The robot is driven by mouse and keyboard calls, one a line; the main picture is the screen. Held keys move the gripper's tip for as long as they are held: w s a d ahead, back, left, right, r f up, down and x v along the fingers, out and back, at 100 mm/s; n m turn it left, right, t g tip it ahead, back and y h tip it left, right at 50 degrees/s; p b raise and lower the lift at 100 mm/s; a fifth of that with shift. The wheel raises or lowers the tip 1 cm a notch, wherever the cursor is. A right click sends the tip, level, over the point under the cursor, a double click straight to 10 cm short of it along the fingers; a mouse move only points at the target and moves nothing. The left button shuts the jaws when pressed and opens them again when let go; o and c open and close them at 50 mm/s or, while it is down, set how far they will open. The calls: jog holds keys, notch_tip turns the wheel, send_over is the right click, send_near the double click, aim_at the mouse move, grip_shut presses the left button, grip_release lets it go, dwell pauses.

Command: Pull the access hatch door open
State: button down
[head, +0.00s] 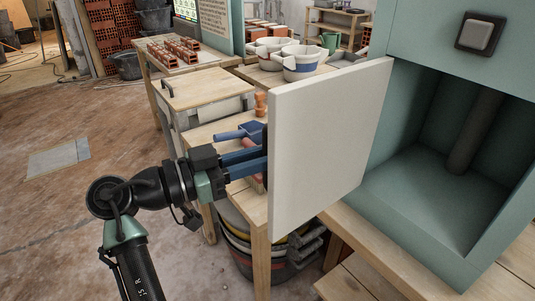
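The access hatch door (325,145) is a cream-white panel. It stands swung out from the green cabinet (400,215), with its right edge by the cabinet's left wall. The cabinet's opening shows a hollow inside with a dark pipe (476,132). My gripper (262,160) is at the left, outer side of the door, with its blue fingers reaching toward the panel. The fingertips are hidden at the door's edge, and any handle there is out of sight, so I cannot tell whether they grip anything.
A dark switch (481,34) is on the cabinet above the opening. Wooden tables with bowls (301,62), a blue scoop (238,133) and bricks (174,50) stand behind the door. Stacked buckets (270,250) sit below. The floor at left is mostly open.

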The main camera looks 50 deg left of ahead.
dwell(0.3)
jog(key=c, duration=1.1)
grip_release()
jog(key=v, duration=1.3)
jog(key=shift+d, duration=0.1)
